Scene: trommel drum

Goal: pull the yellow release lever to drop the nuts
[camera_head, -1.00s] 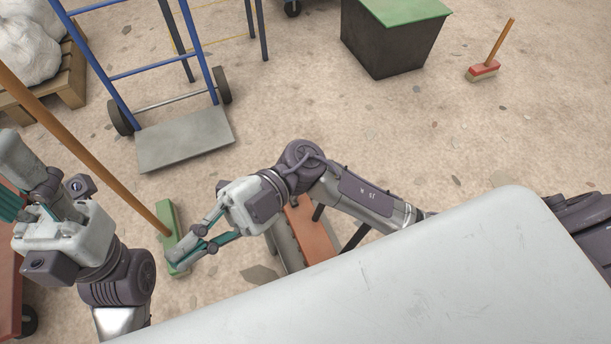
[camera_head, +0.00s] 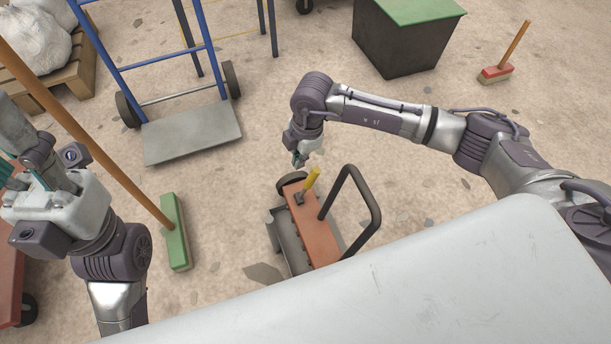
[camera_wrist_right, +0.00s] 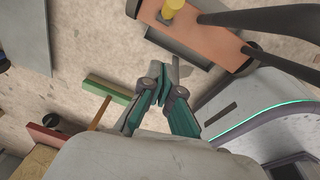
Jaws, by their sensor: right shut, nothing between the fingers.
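The yellow release lever (camera_head: 312,178) sticks up from the far end of an orange-brown frame (camera_head: 312,228) with a grey drum part beside it. The lever also shows at the top edge of the right wrist view (camera_wrist_right: 173,8). My right gripper (camera_head: 299,161) is just beyond the lever in the head view, apart from it and partly hidden by its own wrist. In the right wrist view its teal fingers (camera_wrist_right: 161,97) are shut with nothing between them. My left gripper (camera_head: 28,182) is at the left edge, away from the lever; its fingers are partly hidden. No nuts are visible.
A black bent handle (camera_head: 372,205) rises right of the lever. A blue hand truck (camera_head: 192,133), a dark bin (camera_head: 405,45) and a red broom (camera_head: 496,73) stand farther back on open floor.

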